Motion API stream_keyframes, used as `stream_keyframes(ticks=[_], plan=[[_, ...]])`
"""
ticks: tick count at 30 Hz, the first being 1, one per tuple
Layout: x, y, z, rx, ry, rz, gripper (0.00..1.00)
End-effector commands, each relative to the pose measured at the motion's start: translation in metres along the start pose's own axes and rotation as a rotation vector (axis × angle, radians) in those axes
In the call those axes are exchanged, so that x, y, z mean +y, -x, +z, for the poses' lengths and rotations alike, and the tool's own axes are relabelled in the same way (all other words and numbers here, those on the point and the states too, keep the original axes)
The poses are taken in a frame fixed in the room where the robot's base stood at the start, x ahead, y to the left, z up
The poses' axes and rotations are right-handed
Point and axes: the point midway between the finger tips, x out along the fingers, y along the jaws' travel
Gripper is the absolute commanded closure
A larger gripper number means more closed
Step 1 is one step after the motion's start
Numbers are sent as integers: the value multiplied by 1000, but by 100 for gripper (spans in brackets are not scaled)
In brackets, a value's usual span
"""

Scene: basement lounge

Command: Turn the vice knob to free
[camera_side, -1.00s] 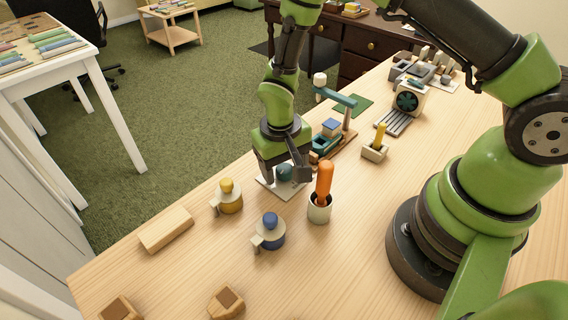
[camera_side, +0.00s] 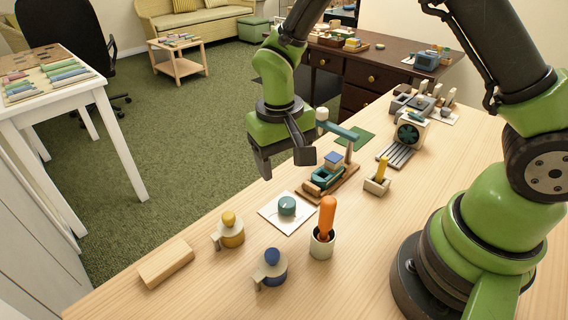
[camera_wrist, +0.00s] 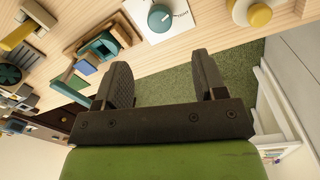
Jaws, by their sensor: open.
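A round teal knob (camera_side: 287,205) sits on a white square plate (camera_side: 270,213) on the wooden bench. In the wrist view the knob (camera_wrist: 160,18) shows a light pointer line, with fine dark marks on the plate (camera_wrist: 182,22) around it; the labels are too small to read. A small teal vice-like device (camera_side: 322,178) with a blue block stands on a wooden base just beyond the plate. My gripper (camera_side: 285,165) is open and empty, raised above and beyond the knob, not touching it. It also shows in the wrist view (camera_wrist: 160,68), with nothing between its fingers.
A cup with an orange-handled tool (camera_side: 325,225) stands close right of the plate. Yellow (camera_side: 229,230) and blue (camera_side: 271,267) knobbed pieces and a wooden block (camera_side: 166,263) are nearer. A post with a teal arm (camera_side: 340,131) rises near my gripper.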

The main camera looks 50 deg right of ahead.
Motion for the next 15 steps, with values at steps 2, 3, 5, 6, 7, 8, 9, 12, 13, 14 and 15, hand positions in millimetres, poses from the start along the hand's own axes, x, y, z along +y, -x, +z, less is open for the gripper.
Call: stream_keyframes(ticks=[2, 3, 5, 6, 7, 8, 9, 12, 13, 14, 15], plan=[[0, 0, 0, 0, 0, 0, 35], [0, 0, 0, 0, -4, 0, 35], [0, 0, 0, 0, -36, -3, 35], [1, 0, 0, -1, -82, -6, 35], [1, 0, 0, -2, -131, -9, 35], [2, 0, 0, -2, -191, -13, 35], [2, 0, 0, -3, -284, -19, 35], [5, 0, 0, -11, -540, -34, 35], [5, -1, 0, -14, -614, -39, 35], [6, -1, 0, -16, -682, -44, 35], [6, -1, 0, -19, -763, -48, 35]])
